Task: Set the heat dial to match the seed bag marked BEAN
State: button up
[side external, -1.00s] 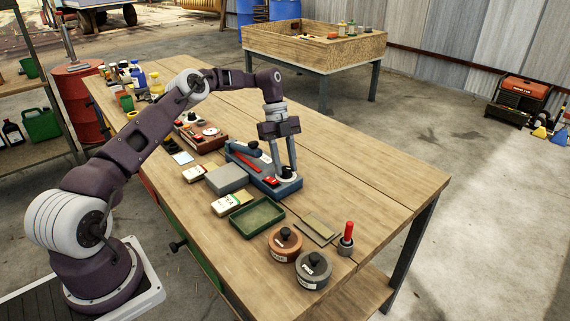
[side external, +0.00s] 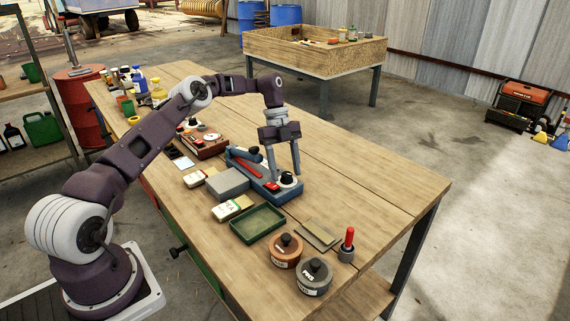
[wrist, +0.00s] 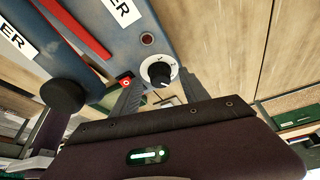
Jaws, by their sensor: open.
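The heat dial (side external: 287,179) is a black knob on a white face at the near right end of a blue sealer (side external: 243,160). In the wrist view the dial (wrist: 160,71) shows a white pointer line; its marks are too small to read. My gripper (side external: 284,175) is open, pointing down at the dial. In the wrist view its fingertips (wrist: 158,84) are on either side of the knob; whether they touch it is unclear. Small pale packets (side external: 232,207) and (side external: 197,178) lie beside the sealer; I cannot read BEAN on either.
A grey block (side external: 228,183) sits against the sealer's near side. A green tray (side external: 258,223), two lidded round pots (side external: 314,276) and a red-handled tool (side external: 347,244) stand nearer the camera. A reddish-brown device (side external: 203,143) lies behind. The bench's right side is clear.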

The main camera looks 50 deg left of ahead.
notch_tip(320, 180, up, 10)
jog(key=a, duration=0.1)
jog(key=shift+w+f, duration=0.15)
jog(key=shift+f, duration=0.1)
jog(key=s+d+r+n+t+y, duration=0.1)
jog(key=s+d+r+n+y, duration=0.25)
jog(key=d+r, duration=0.75)
jog(key=s+d+r+n+t, duration=0.25)
jog(key=s+r+n, duration=0.25)
jog(key=s+r, duration=0.3)
jog(key=s+d+f+n+t, duration=0.1)
jog(key=s+n, duration=0.5)
jog(key=s, duration=0.6)
jog(key=s+d+f+n+t, duration=0.2)
jog(key=s+n, duration=0.4)
jog(key=s, duration=0.6)
notch_tip(320, 180, down, 3)
jog(key=shift+d+r+n+y, duration=0.15)
jog(key=shift+d+n+y, duration=0.2)
jog(key=shift+d, duration=0.4)
